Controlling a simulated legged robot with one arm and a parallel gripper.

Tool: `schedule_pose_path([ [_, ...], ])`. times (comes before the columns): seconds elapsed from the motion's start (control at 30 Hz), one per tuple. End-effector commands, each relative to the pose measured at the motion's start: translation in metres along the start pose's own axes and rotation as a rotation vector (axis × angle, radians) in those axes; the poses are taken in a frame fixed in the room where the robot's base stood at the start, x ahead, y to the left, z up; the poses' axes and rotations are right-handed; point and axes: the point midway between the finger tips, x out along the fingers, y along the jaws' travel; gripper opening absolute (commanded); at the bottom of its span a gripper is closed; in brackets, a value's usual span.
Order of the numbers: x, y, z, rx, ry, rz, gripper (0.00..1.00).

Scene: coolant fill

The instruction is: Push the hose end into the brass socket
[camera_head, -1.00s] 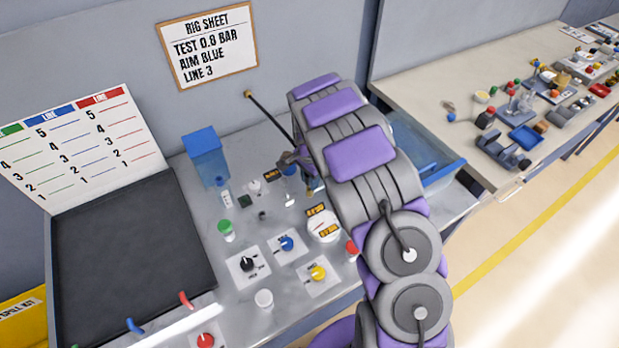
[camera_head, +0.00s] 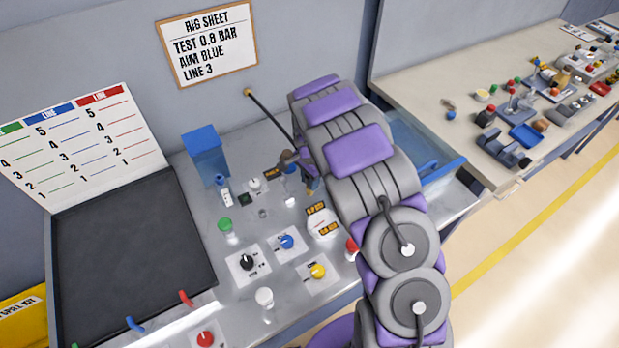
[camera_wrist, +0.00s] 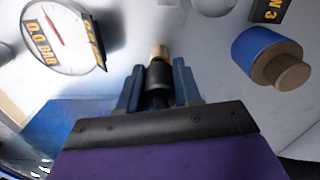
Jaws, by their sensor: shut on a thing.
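In the wrist view my gripper (camera_wrist: 158,88) is shut on the black hose end (camera_wrist: 159,76), which sits between its two blue fingers. A brass-coloured piece (camera_wrist: 160,53) lies directly in line beyond the black part. I cannot tell whether it is the hose's tip or the socket, so seating is unclear. In the head view the black hose (camera_head: 268,115) runs from a wall fitting down behind my arm. My gripper (camera_head: 312,186) is partly hidden there by my arm, low over the metal bench, and the hose end is hidden.
A round gauge (camera_wrist: 60,38) reading 0.0 BAR is at the wrist view's left. A blue cylinder with a brown end (camera_wrist: 262,52) is at its right. In the head view, several knobs, a blue box (camera_head: 205,155) and a blue-rimmed clear tray (camera_head: 432,165) surround my arm.

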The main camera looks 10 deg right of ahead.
Motion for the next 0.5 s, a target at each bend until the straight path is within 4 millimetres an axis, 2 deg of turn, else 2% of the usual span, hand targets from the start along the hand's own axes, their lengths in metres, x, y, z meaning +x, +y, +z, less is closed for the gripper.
schedule_pose_path([
  [0.5, 0.012, 0.0, 0.0, 0.0, -0.001, 0.001, 0.14],
])
